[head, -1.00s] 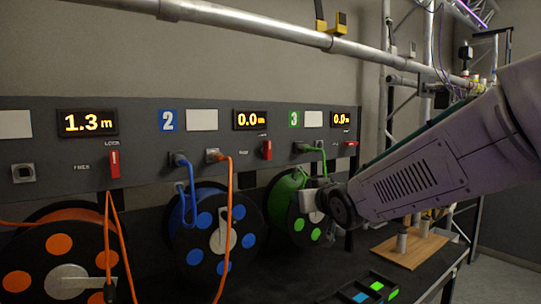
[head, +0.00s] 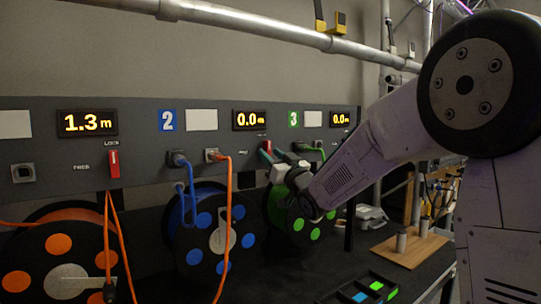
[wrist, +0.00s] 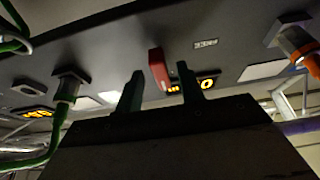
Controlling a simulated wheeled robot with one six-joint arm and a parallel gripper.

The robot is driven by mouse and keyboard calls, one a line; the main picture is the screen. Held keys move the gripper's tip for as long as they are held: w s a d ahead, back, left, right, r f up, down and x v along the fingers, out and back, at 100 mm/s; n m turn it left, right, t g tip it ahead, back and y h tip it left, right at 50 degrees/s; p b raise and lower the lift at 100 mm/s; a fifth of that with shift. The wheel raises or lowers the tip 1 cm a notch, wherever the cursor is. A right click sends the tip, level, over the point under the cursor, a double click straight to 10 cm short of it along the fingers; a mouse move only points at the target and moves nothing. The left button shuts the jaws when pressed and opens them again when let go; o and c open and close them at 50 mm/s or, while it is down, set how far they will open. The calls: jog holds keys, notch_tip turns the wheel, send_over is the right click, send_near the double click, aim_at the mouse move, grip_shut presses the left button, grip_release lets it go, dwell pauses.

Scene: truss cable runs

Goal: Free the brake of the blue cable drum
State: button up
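The blue cable drum (head: 215,235), black with blue discs, hangs below the panel plate marked 2. Its red brake lever (head: 266,147) is on the panel to the right of the orange plug, under the 0.0 m display. The lever stands roughly upright, its lower part hidden by my gripper (head: 273,158). In the wrist view the red lever (wrist: 157,68) sits between the two dark fingers of my gripper (wrist: 160,78), with gaps on both sides. The fingers are apart; I cannot tell whether either touches the lever.
An orange plug (wrist: 297,45) and a green plug (wrist: 67,88) flank the lever in the wrist view. The orange drum (head: 65,255) and green drum (head: 300,215) hang either side. A black tray (head: 370,288) and wooden board (head: 410,250) lie on the table.

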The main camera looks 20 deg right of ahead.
jog(key=shift+w+a+r, duration=0.15)
jog(key=shift+w+r, duration=0.1)
jog(key=shift+w, duration=0.25)
jog(key=shift+c, duration=0.4)
grip_shut()
